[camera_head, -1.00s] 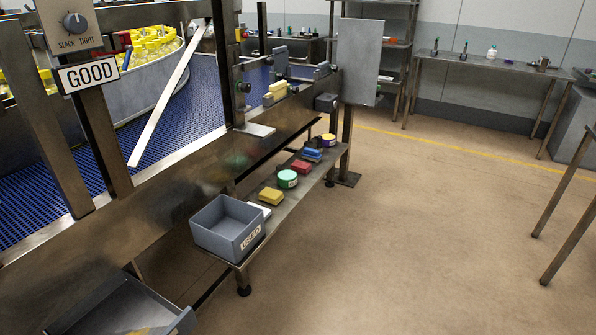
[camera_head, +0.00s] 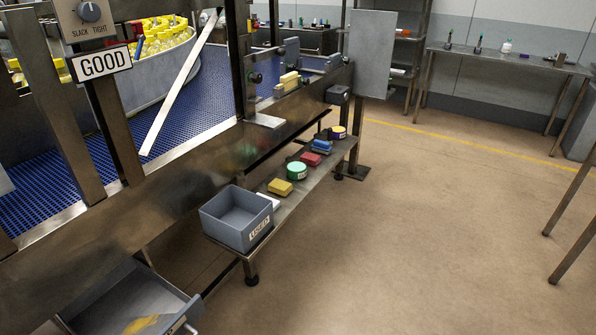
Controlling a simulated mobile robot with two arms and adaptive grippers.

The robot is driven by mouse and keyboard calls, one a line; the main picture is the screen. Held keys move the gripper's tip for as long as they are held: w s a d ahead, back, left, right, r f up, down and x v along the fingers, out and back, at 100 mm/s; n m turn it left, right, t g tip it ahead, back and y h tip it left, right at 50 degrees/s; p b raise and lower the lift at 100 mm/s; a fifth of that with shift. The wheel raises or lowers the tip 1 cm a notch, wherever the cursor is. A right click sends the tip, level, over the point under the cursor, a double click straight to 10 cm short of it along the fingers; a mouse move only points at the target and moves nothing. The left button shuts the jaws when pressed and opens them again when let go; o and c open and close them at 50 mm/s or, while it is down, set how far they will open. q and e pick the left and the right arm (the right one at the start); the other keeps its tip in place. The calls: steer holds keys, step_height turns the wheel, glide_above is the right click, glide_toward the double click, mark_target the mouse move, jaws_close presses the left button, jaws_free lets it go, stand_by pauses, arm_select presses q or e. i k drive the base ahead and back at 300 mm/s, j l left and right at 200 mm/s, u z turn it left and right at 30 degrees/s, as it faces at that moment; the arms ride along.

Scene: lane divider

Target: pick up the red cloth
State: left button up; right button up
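A small red folded item (camera_head: 311,159), which looks like the red cloth, lies on the low metal shelf (camera_head: 305,192) beside the conveyor. It sits between a round green-topped tin (camera_head: 297,170) and a blue item (camera_head: 321,146). Neither of my grippers shows in the head view.
A grey bin labelled USED (camera_head: 236,218) stands at the shelf's near end, with a yellow item (camera_head: 280,187) and a white one behind it. An open drawer (camera_head: 130,305) juts out at lower left. Steel tables stand at the right. The brown floor (camera_head: 420,230) between is clear.

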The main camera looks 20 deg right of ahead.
mark_target(307, 158)
steer(key=i+l, duration=0.15)
steer(key=l, duration=0.25)
steer(key=i+l+u, duration=0.1)
steer(key=l, duration=0.3)
steer(key=i+l, duration=0.25)
steer(key=l, duration=0.15)
steer(key=u, duration=0.05)
